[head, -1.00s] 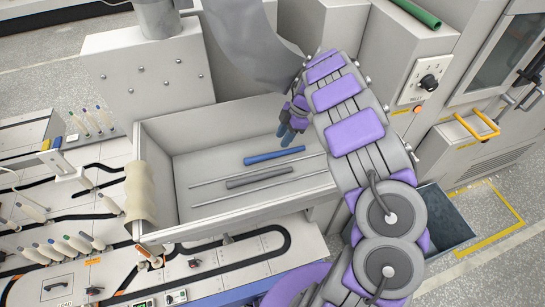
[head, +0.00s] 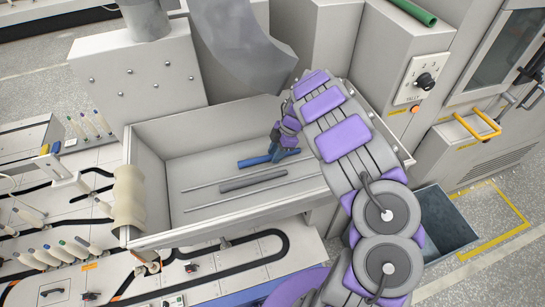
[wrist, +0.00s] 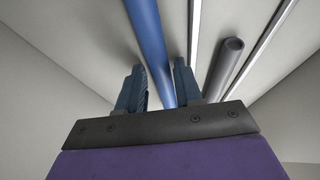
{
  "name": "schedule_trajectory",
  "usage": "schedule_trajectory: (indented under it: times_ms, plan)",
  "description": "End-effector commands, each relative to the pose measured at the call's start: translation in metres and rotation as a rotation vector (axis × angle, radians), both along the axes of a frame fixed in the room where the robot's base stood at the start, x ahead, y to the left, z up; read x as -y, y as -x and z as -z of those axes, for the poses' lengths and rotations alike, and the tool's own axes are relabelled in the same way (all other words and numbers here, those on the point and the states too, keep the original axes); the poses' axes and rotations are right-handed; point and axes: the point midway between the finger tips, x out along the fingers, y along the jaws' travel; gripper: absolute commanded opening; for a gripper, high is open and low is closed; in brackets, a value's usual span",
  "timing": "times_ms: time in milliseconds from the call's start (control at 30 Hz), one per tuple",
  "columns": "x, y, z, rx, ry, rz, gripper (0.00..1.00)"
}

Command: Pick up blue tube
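The blue tube (head: 256,161) lies on the floor of the grey tray (head: 160,240). My gripper (head: 281,154) is low in the tray at the tube's right end. In the wrist view the blue tube (wrist: 152,45) runs between the two blue fingers of my gripper (wrist: 162,85), which are apart. The tube's near end is hidden behind the gripper body. I cannot see contact between the fingers and the tube.
A grey tube (head: 253,180) lies in front of the blue tube, with thin metal rods (head: 215,184) on the tray floor. The tray walls stand around them. A green tube (head: 414,11) rests on the machine at upper right. An open bin (head: 447,225) stands at right.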

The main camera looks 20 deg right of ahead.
Motion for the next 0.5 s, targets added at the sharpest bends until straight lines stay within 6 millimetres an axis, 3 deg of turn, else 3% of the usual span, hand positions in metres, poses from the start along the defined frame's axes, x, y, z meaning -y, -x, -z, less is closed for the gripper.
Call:
schedule_trajectory:
  times_ms: [300, 500]
  plan:
    - [-0.0051, 0.0001, 0.0011, -0.001, 0.009, -0.002, 0.00]
    - [-0.0022, 0.0006, 0.0013, -0.002, 0.006, -0.002, 0.00]
